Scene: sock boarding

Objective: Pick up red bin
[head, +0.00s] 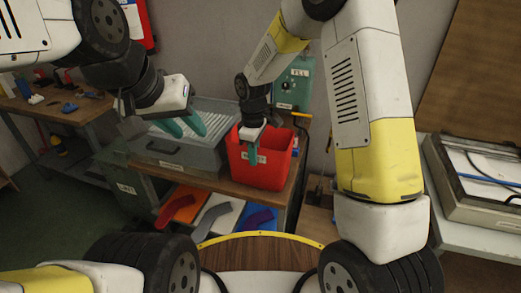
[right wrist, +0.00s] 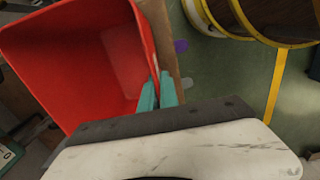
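The red bin (head: 275,168) stands upright on the wooden bench top, with a pale label on its front wall. In the right wrist view the bin (right wrist: 70,65) fills the upper left, and its inside looks empty. My right gripper (head: 252,154) is at the bin's front wall. In the right wrist view its teal fingers (right wrist: 158,92) lie on both sides of the bin's rim, close together with the wall between them. The inner finger is hidden in the head view. My left gripper (head: 187,125) is open and empty, above the grey case left of the bin.
A grey case (head: 175,158) stands left of the bin on the bench (head: 232,190). A green box (head: 296,85) is behind the bin. A curved yellow-edged wooden surface (head: 260,250) is in front.

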